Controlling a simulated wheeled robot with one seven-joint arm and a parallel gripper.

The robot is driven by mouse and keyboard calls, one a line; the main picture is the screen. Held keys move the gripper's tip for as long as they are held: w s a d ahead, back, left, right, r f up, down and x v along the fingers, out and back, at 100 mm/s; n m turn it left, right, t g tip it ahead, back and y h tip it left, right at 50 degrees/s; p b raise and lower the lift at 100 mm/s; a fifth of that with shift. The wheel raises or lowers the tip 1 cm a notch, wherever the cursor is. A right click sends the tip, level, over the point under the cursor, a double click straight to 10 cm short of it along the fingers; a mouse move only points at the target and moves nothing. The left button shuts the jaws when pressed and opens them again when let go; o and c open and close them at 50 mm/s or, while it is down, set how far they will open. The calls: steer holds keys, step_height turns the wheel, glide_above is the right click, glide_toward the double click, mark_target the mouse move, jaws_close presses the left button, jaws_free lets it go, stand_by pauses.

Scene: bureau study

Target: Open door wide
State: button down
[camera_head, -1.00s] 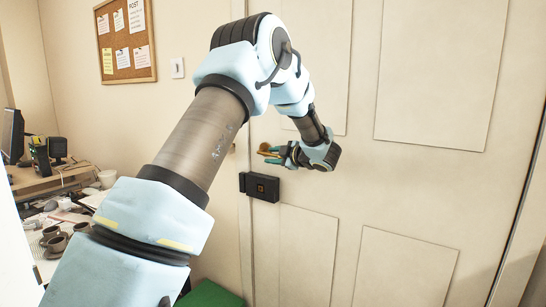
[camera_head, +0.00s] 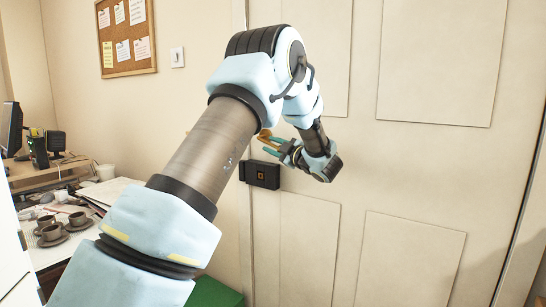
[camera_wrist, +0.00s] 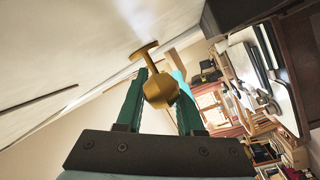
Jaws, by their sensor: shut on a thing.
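The cream panelled door (camera_head: 425,165) fills the right of the head view. It looks shut or nearly so; I cannot tell if there is a slight gap at its left edge. A black lock box (camera_head: 262,174) with an orange square is on that edge. The brass handle (camera_head: 264,135) is just above the box, partly hidden by my arm. My gripper (camera_head: 273,144) is shut on the handle, its teal fingers pointing up and left. In the wrist view, the handle's rounded brass end (camera_wrist: 160,92) sits between the two fingers of my gripper (camera_wrist: 162,76).
A green box (camera_head: 213,293) stands low by the wall, left of the door. A cork board (camera_head: 126,36) and light switch (camera_head: 177,57) are on the wall.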

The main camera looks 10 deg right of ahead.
steer(key=t+b, duration=0.1)
steer(key=b, duration=0.1)
steer(key=f+m+t+b, duration=0.1)
steer(key=b, duration=0.2)
steer(key=f+t+b, duration=0.1)
steer(key=b, duration=0.1)
steer(key=shift+w+a+f+m+t+y, duration=0.25)
steer(key=shift+w+a+m+t+y, duration=0.05)
steer(key=shift+w+m+y, duration=0.1)
